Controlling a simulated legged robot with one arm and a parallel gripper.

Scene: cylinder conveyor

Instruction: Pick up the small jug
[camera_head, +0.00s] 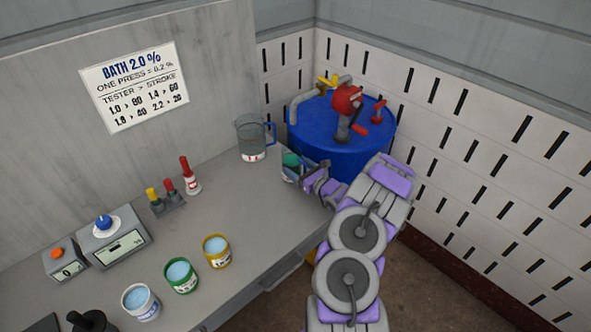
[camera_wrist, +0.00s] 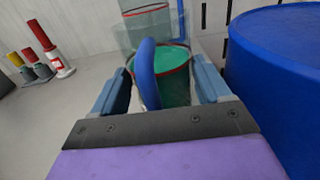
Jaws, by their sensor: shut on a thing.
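The small jug (camera_head: 289,168) is clear with green inside, near the right end of the grey bench. In the wrist view the small jug (camera_wrist: 176,65) has a red rim and a blue upright handle between my fingers. My gripper (camera_head: 305,178) reaches in from the right and is shut on this handle. It also shows in the wrist view (camera_wrist: 150,88), a finger on each side of the handle. The jug looks upright; its base is hidden, so I cannot tell whether it touches the bench.
A larger clear jug (camera_head: 251,140) with a blue handle stands just behind. A blue drum (camera_head: 325,145) with a red pump stands close on the right. White, green and yellow cups (camera_head: 217,251), bottles (camera_head: 190,176) and meters (camera_head: 114,240) are further left. The bench middle is clear.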

